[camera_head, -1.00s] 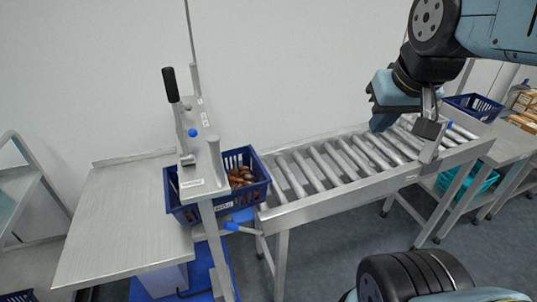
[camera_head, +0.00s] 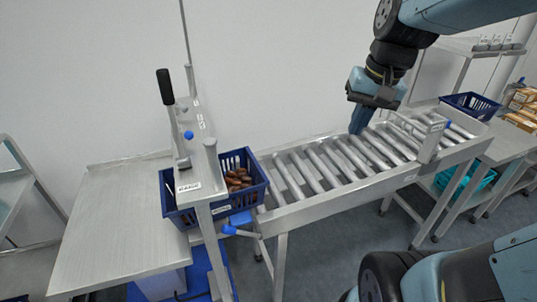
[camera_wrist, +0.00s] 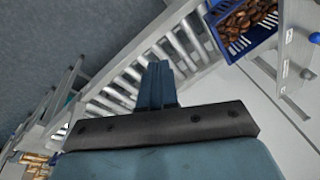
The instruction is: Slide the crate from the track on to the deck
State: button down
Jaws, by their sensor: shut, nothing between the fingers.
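The crate (camera_head: 256,193) is blue, slatted and holds brown dates. In the head view it sits at the left end of the roller track (camera_head: 283,214), beneath a grey gate frame that hides part of it. It also shows at the top right of the wrist view (camera_wrist: 258,40). The deck (camera_head: 118,222) is a bare metal table left of the gate. My gripper (camera_head: 357,130) is shut and empty above the middle of the rollers, right of the crate and apart from it. Its closed fingers also show in the wrist view (camera_wrist: 157,75).
The gate frame (camera_head: 203,150) with a black-handled lever (camera_head: 166,88) stands between deck and track. A metal bracket (camera_head: 432,140) stands across the track's right part. Another blue crate (camera_head: 470,104) sits at the far right, and a teal crate (camera_head: 478,178) below. The deck is clear.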

jog(key=w+f+m+g+y, duration=0.2)
jog(key=w+f+m+y, duration=0.2)
jog(key=w+f, duration=0.3)
jog(key=w+a+f+m+g+y, duration=0.1)
jog(key=w+f+m+y, duration=0.3)
jog(key=f, duration=0.7)
jog(key=w+a+f+m+g+y, duration=0.1)
jog(key=w+f+m+g+y, duration=0.2)
jog(key=w+f+y, duration=0.4)
jog(key=shift+w+f+m+g+y, duration=0.35)
jog(key=shift+w+f+m, duration=0.45)
jog(key=shift+w+f, duration=0.75)
jog(key=x, duration=1.4)
jog(key=shift+w, duration=0.15)
